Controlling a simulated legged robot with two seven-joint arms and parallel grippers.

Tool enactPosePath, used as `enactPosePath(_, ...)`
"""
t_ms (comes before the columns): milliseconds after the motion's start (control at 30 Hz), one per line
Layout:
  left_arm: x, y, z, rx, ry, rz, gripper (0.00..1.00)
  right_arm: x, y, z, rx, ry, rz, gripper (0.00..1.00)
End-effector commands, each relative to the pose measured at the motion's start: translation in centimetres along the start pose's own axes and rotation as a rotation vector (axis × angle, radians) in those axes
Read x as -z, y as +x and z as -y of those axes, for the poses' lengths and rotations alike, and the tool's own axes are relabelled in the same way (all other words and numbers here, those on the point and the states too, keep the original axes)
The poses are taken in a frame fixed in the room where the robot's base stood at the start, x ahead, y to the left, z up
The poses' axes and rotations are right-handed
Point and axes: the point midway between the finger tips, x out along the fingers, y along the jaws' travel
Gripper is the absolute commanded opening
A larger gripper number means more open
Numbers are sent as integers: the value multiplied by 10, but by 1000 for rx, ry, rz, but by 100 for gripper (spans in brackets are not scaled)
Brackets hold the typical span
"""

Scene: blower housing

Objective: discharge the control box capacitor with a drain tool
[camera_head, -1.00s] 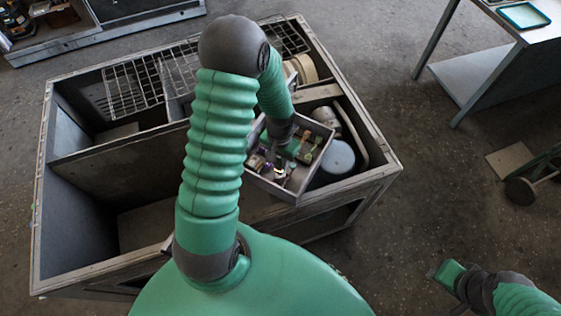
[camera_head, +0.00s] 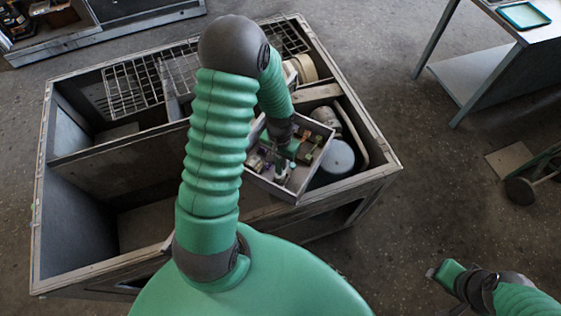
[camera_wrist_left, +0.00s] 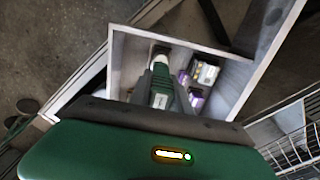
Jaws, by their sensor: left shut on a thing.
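The control box (camera_head: 270,187) is a grey open-topped tray at the right end of the large housing, with small electrical parts inside. It also shows in the left wrist view (camera_wrist_left: 118,75). My left gripper (camera_head: 284,160) reaches down into it and is shut on the drain tool (camera_wrist_left: 160,88), a slim dark green and grey tool with a pale label. The tool points down into the box. I cannot tell whether its tip touches a terminal, nor which part is the capacitor. My right gripper (camera_head: 446,274) is at the lower right, away from the housing; its jaw state is unclear.
The grey housing (camera_head: 105,280) has deep open compartments, a wire rack (camera_head: 132,86) and a round grey can (camera_head: 337,158) beside the box. A table (camera_head: 545,35) with a green tray (camera_head: 523,15) stands at upper right. A wheeled cart (camera_head: 522,190) is at the right edge.

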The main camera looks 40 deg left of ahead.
Motion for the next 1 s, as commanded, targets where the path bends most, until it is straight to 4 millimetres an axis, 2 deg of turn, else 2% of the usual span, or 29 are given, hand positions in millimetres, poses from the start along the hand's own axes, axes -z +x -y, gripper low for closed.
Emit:
enactPosePath(267,-2,-1,-1,-1,0,4,0,0,-2,0,0,0,0,36)
enactPosePath(1000,0,-65,0,0,0,0,0,14,-58,0,0,0,0,36)
